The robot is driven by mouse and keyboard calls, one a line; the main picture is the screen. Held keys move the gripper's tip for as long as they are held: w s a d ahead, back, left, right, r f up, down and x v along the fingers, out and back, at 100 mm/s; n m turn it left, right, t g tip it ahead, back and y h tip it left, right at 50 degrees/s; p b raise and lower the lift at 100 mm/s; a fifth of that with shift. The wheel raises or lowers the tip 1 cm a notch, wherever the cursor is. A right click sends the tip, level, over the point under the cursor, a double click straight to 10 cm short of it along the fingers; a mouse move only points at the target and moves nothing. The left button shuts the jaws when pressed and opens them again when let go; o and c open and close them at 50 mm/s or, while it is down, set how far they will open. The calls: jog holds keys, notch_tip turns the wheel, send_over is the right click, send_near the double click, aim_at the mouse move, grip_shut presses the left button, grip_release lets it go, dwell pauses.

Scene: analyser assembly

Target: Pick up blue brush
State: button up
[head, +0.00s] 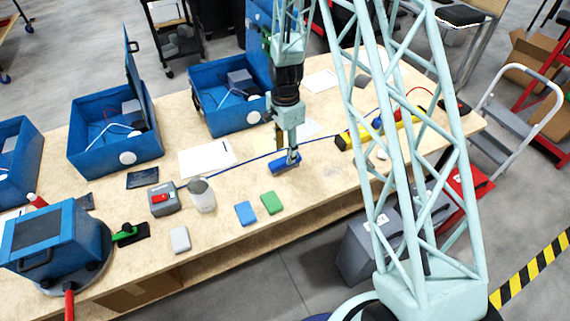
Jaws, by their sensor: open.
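A blue, roughly cylindrical thing (283,164), which may be the blue brush, is low over or on the wooden table, right at the end of my gripper (291,158). My gripper points down and is open. I cannot tell whether its fingers are around the blue thing or just above it, or whether they touch it. No bristles can be made out at this size. A small flat blue block (245,213) lies nearer the front edge, to the left of my gripper.
A green block (268,203), a white block (180,240), a clear jar (201,196) and a grey box with a red switch (162,199) stand nearby. Open blue cases (225,110) line the back. A yellow level (350,139) lies right. Bare tabletop surrounds the gripper's front.

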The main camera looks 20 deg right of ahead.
aim_at(285, 159)
jog(key=shift+f, duration=0.15)
jog(key=shift+f, duration=2.4)
jog(key=shift+c, duration=0.4)
jog(key=c, duration=0.9)
jog(key=shift+r, duration=0.15)
jog(key=shift+r, duration=1.65)
jog(key=s+r, duration=0.1)
jog(key=s, duration=1.5)
jog(key=shift+r+b, duration=0.2)
jog(key=shift+b, duration=0.25)
